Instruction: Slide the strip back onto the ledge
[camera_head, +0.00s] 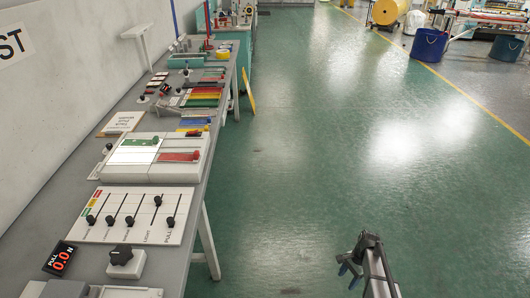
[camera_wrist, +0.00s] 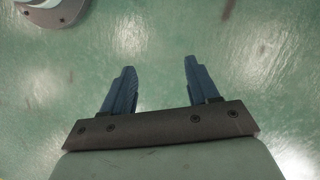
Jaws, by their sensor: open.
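A white stepped unit (camera_head: 120,172) on the bench bears a green strip (camera_head: 141,142) at its upper left and a red strip (camera_head: 180,157) at its right. Farther back, a yellow strip-like piece (camera_head: 249,92) stands out past the bench's right edge; I cannot tell how it is supported. The frames do not make clear which strip and ledge the task means. My gripper (camera_wrist: 159,66) is open and empty over bare green floor. In the head view it is at the lower right, well away from the bench.
The grey bench (camera_head: 62,215) runs along the left wall. On it are a slider panel (camera_head: 135,229), a knob box (camera_head: 126,264), a red-digit display (camera_head: 59,258) and coloured bars (camera_head: 203,97). The green floor (camera_head: 310,150) right of the bench is clear. Blue bins (camera_head: 429,46) stand far off.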

